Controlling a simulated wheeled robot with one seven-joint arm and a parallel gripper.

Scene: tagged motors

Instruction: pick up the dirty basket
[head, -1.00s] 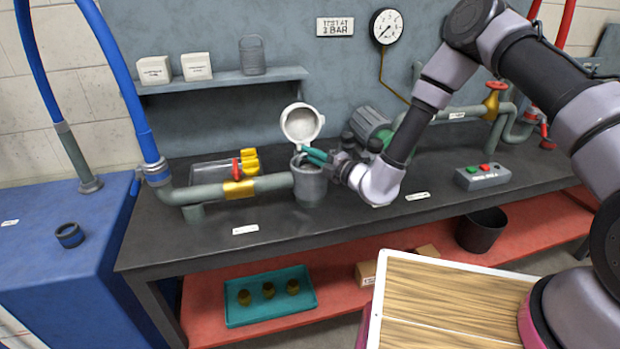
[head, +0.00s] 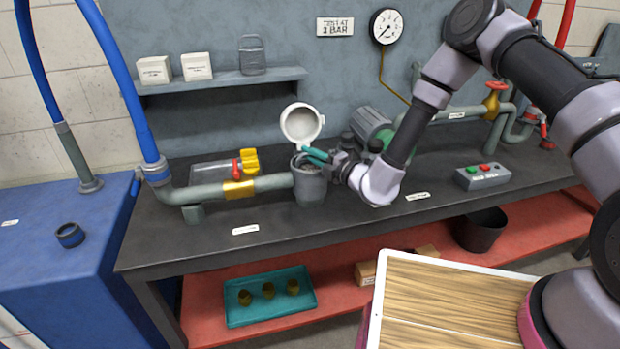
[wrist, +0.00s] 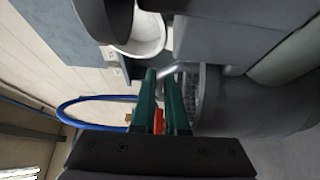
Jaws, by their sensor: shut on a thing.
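The grey strainer pot (head: 310,188) stands on the dark bench at the end of the pipe. Its round white lid (head: 301,124) is tipped open behind it. My gripper (head: 314,156) reaches in from the right, its green fingers at the pot's mouth. In the wrist view, my gripper (wrist: 162,80) has its fingers close together beside a grey handle (wrist: 184,70). A dark perforated surface (wrist: 196,92), apparently the dirty basket, shows inside the pot. The fingers appear shut on its handle; the exact contact is unclear. Most of the basket is hidden by the pot wall.
A grey basket-like container (head: 252,55) stands on the wall shelf (head: 225,84) beside two white boxes. A teal tray (head: 270,312) sits on the lower shelf.

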